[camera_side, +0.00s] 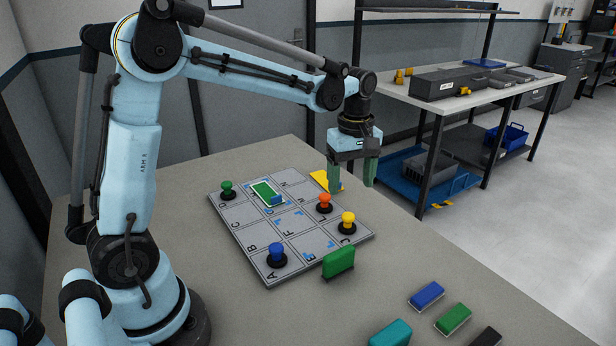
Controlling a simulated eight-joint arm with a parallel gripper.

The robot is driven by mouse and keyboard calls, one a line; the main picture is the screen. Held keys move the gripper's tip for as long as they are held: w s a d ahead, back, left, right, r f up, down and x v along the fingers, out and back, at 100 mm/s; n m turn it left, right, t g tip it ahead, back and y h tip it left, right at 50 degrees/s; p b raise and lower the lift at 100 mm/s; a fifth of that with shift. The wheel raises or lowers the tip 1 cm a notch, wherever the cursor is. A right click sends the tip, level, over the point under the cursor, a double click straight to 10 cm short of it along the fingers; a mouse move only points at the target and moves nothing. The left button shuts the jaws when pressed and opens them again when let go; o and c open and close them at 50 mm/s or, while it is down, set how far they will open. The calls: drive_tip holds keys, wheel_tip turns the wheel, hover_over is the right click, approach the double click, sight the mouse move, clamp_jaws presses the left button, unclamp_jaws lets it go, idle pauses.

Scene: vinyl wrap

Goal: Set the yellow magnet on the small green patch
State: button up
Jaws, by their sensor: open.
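The yellow magnet (348,218), a round-topped knob on a dark base, stands upright near the right corner of the grey lettered board (240,236). Nothing shows between the fingers. The gripper is behind and above the yellow magnet in the picture, apart from it.
Green (227,187), orange (324,201) and blue (276,250) knobs stand on the board. A green upright block (338,262) is at the near edge. Several coloured blocks lie at the front right.

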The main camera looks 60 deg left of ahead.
sight(348, 215)
wheel_tip(348, 215, down, 10)
drive_tip(key=shift+f, duration=0.15)
idle(0.3)
drive_tip(key=shift+c, duration=0.3)
drive_tip(key=c, duration=1.2)
drive_tip(key=shift+r, duration=0.7)
drive_tip(key=shift+r, duration=3.45)
drive_tip(key=shift+a, duration=0.1)
